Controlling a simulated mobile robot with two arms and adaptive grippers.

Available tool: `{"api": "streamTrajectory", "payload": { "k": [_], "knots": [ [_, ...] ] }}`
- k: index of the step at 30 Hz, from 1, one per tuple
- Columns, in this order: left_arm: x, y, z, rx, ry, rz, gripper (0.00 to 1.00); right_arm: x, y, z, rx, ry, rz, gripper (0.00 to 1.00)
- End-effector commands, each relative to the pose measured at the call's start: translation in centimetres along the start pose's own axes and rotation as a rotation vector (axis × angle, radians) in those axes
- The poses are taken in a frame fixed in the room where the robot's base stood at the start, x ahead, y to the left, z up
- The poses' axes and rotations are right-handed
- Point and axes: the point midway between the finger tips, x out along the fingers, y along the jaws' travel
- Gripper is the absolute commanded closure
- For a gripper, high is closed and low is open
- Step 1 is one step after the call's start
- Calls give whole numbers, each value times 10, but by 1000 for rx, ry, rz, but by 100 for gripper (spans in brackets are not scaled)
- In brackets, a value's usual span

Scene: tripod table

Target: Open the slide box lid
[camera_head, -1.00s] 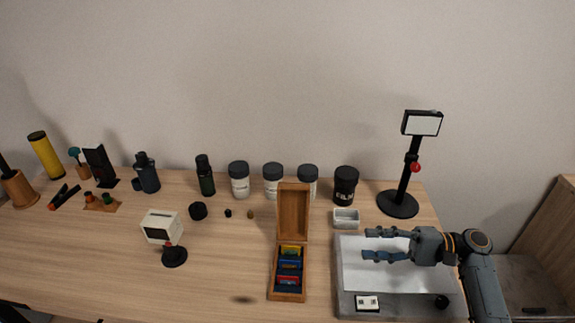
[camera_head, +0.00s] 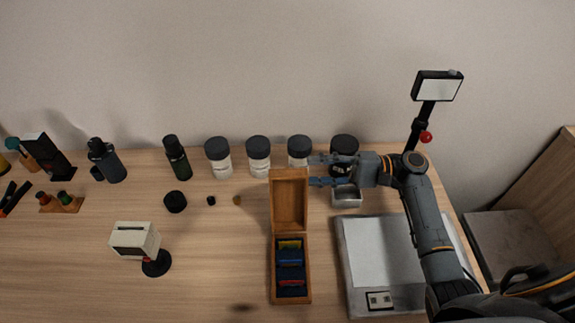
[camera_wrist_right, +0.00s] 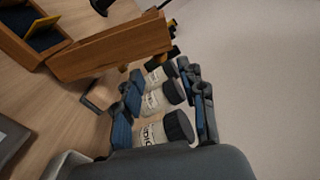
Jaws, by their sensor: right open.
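The wooden slide box (camera_head: 308,268) stands on the table with its lid (camera_head: 290,200) raised at the back, so the inside shows. Several coloured slides, yellow, blue and red, sit in its dark interior. My right gripper (camera_head: 316,171) is open and empty just right of the lid's upper edge, fingers pointing left. In the right wrist view the lid (camera_wrist_right: 110,47) lies ahead of the open fingers (camera_wrist_right: 160,78), with part of the box (camera_wrist_right: 22,45) at the upper left. Whether a finger touches the lid I cannot tell. My left gripper is out of view.
A small tray (camera_head: 346,197) and a light panel (camera_head: 372,255) lie to the right.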

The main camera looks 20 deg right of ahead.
Motion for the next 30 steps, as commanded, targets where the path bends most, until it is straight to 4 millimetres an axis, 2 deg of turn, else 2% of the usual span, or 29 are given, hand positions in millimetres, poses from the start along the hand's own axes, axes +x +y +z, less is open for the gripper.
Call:
{"api": "streamTrajectory", "payload": {
  "k": [3,9,15,23,30],
  "knots": [
    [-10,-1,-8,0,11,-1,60,27,-3,2,1,-3,-3,59],
    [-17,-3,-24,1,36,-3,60,58,-2,1,0,-2,-1,59],
    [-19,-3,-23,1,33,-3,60,71,0,0,0,0,0,59],
    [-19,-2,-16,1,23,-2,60,72,0,0,0,0,1,59],
    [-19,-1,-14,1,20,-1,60,72,0,0,0,0,0,100]
  ]
}}
